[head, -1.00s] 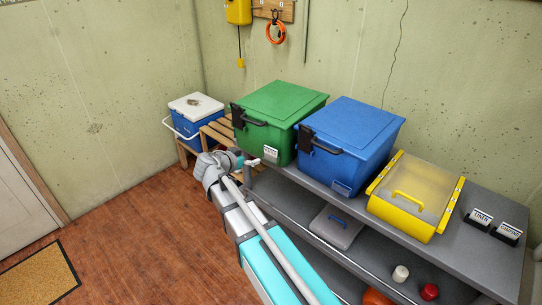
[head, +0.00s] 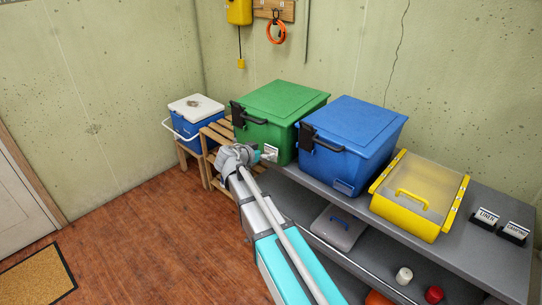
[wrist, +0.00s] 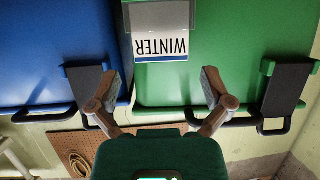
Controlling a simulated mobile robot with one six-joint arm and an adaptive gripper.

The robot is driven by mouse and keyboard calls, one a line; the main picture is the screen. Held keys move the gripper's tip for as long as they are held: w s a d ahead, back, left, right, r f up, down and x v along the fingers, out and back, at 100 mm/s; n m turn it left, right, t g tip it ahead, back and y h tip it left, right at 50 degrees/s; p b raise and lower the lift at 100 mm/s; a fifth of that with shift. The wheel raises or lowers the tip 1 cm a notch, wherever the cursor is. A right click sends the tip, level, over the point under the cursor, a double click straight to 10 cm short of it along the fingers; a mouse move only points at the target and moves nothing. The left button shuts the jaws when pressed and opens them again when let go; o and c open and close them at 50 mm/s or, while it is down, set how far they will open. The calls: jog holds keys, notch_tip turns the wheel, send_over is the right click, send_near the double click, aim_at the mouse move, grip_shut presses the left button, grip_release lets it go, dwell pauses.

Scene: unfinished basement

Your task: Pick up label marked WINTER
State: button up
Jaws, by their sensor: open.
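The white label marked WINTER (wrist: 161,30) shows upside down in the wrist view. It has a blue stripe and sits in a grey holder on the front of the green bin (wrist: 230,40). In the head view the green bin (head: 285,105) stands at the left end of the grey shelf, and my gripper (head: 262,155) is at its lower front, partly covering the label. In the wrist view my gripper (wrist: 161,85) is open and empty, its two fingers spread to either side below the label, apart from it.
A blue bin (head: 352,135) stands close beside the green one, and a yellow-framed clear-lidded box (head: 418,190) is further right. Labels reading LINER (head: 487,216) and CAMPING (head: 515,231) stand at the shelf's right end. Black handles (wrist: 285,90) project from the bins.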

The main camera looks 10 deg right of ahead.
aim_at(271, 149)
dwell(0.3)
jog(key=b+x, duration=0.1)
jog(key=x, duration=0.3)
jog(key=shift+a+f+b, duration=0.1)
jog(key=shift+f+b, duration=0.05)
jog(key=shift+b, duration=0.2)
jog(key=shift+w+d+f, duration=0.15)
jog(key=shift+w+d, duration=0.25)
jog(key=shift+d, duration=0.05)
jog(key=c, duration=0.7)
